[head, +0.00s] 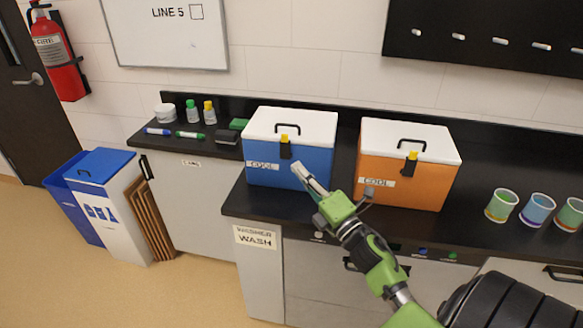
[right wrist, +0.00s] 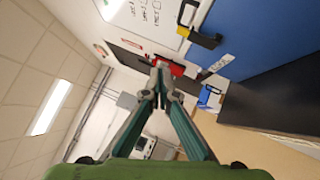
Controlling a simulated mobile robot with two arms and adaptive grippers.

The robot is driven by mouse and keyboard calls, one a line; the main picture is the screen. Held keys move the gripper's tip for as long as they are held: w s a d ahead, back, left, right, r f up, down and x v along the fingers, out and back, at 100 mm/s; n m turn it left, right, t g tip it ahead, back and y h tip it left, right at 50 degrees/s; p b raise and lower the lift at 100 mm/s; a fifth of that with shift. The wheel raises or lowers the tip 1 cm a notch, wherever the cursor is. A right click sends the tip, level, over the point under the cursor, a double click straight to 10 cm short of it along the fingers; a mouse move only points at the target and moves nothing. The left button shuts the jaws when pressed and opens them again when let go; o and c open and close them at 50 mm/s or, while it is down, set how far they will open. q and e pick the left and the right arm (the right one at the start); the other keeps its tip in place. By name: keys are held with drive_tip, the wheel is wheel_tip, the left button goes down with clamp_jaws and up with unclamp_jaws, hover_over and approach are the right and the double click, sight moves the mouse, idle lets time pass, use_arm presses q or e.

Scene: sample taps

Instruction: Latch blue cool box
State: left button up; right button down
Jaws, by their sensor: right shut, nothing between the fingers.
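The blue cool box (head: 262,172) stands on the black counter with its white lid (head: 300,125) down and a black carry handle on top. Its black latch with a yellow tab (head: 285,146) is on the front near the lid edge; I cannot tell if it is fastened. The latch (right wrist: 203,36) also shows in the right wrist view, against the blue front (right wrist: 245,42). My right gripper (head: 297,165) is shut and empty, its tips in front of the blue box, just below and right of the latch. Contact cannot be told. My left gripper is not in view.
An orange cool box (head: 435,187) with a similar latch (head: 410,165) stands right of the blue one. Several cups (head: 537,209) stand further right. Bottles (head: 192,112) and markers (head: 158,131) are on the left counter. Bins (head: 100,205) stand on the floor at left.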

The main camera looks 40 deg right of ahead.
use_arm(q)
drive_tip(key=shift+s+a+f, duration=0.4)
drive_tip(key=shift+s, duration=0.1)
use_arm(e)
drive_tip(key=shift+s, duration=1.25)
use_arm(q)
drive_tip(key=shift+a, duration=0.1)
use_arm(e)
drive_tip(key=shift+a, duration=0.1)
